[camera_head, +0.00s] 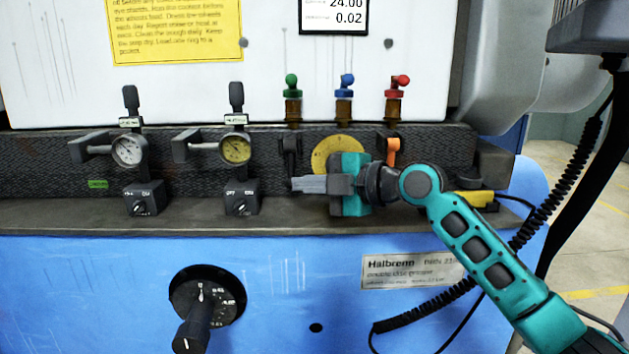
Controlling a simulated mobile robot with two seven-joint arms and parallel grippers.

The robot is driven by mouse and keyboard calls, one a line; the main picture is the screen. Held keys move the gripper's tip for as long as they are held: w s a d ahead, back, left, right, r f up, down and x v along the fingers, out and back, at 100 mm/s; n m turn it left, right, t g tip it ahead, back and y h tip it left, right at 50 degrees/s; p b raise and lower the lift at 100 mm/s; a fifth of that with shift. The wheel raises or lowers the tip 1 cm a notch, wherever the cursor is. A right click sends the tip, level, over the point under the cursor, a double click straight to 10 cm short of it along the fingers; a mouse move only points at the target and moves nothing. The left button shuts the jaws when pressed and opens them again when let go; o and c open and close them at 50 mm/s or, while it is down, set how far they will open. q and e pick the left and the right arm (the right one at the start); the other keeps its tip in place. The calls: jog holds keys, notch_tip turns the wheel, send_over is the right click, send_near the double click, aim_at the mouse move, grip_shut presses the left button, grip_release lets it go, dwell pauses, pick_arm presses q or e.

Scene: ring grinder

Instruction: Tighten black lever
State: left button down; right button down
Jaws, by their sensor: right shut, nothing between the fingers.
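The black lever (290,149) hangs on the dark textured panel, left of the yellow dial (330,152) and below the green-handled valve. My right gripper (297,184) reaches in from the right with its fingers pointing left. Its fingers are together and hold nothing. The fingertips are just below the black lever's lower end in the picture; I cannot tell whether they touch it. My right gripper's body hides the lower right of the yellow dial. My left gripper is not in view.
An orange lever (393,150) is right of the dial, close above my right wrist. Green (292,85), blue (344,86) and red (399,86) valves stand above. Two gauges and switch boxes are at left. A black knob (198,318) sticks out below.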

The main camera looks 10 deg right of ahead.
jog(key=f+v, duration=0.2)
jog(key=v, duration=0.8)
jog(key=shift+s+r, duration=0.15)
jog(key=shift+s, duration=0.2)
